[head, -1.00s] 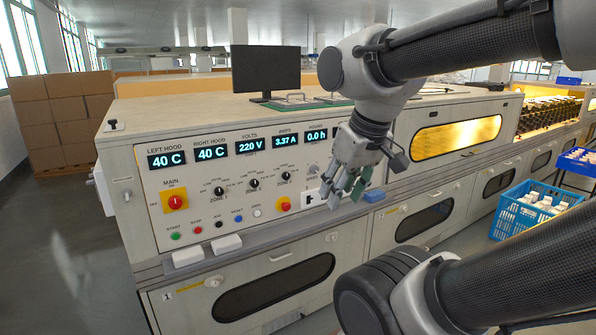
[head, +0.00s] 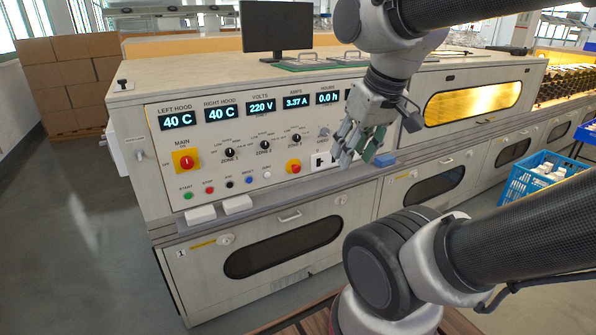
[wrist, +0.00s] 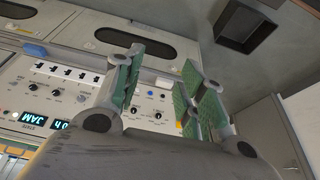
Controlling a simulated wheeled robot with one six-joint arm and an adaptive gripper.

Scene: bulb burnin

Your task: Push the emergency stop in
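The emergency stop (head: 293,167) is a round red button on a yellow base, low on the front panel in the head view, left of a small white socket plate. I cannot tell whether it stands out or is pushed in. My gripper (head: 358,160) hangs in front of the panel, to the right of the button and apart from it in the picture. In the wrist view my gripper (wrist: 160,92) is open, with its green-padded fingers apart and nothing between them. A small yellow patch shows beside the right fingers there; I cannot tell what it is.
The red main switch (head: 186,161), also on yellow, sits at the panel's left. Several small coloured buttons and zone knobs lie between. A ledge with white blocks (head: 237,204) runs below the panel. A monitor (head: 277,27) stands on top. A blue crate (head: 541,180) is at right.

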